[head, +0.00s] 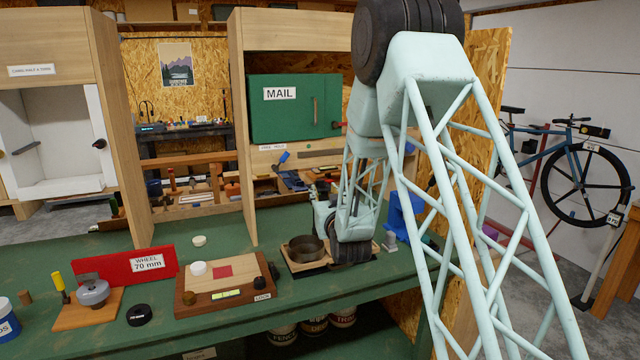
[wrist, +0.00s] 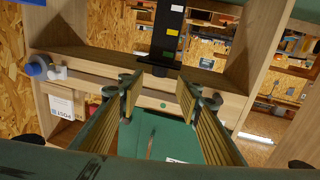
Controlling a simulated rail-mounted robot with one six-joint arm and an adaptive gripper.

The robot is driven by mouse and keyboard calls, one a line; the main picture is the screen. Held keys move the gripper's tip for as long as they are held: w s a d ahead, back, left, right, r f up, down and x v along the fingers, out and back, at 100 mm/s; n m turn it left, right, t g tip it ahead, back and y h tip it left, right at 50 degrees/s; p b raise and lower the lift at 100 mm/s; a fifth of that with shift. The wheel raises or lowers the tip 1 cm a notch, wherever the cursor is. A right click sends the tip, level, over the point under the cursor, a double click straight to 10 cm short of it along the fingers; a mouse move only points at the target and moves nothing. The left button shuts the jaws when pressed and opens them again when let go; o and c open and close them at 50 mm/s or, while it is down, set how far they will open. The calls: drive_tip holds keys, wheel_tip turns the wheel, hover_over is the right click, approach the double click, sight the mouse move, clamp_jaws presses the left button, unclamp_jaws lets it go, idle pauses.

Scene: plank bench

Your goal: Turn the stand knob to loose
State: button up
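A dark part with a small white label (head: 614,218) sits on the post. The knob and its setting are too small to make out. My gripper (wrist: 159,80) is open and empty in the wrist view, its two ribbed fingers spread apart. It faces the shelving and the green mail cabinet (wrist: 160,140), away from the stand. In the head view the fingers cannot be made out behind my arm.
The green bench (head: 225,320) holds a board with a LOCK label (head: 262,297), a red wheel sign (head: 125,265) and a round metal tin (head: 306,248). The mail cabinet (head: 295,108) stands behind. My arm crosses between bench and bicycle. A wooden table (head: 625,240) edges in at right.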

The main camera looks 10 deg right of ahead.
sight(321, 183)
drive_tip(key=shift+w+d, duration=0.1)
drive_tip(key=shift+w, duration=4.5)
drive_tip(key=shift+c, duration=0.8)
drive_tip(key=c, duration=0.7)
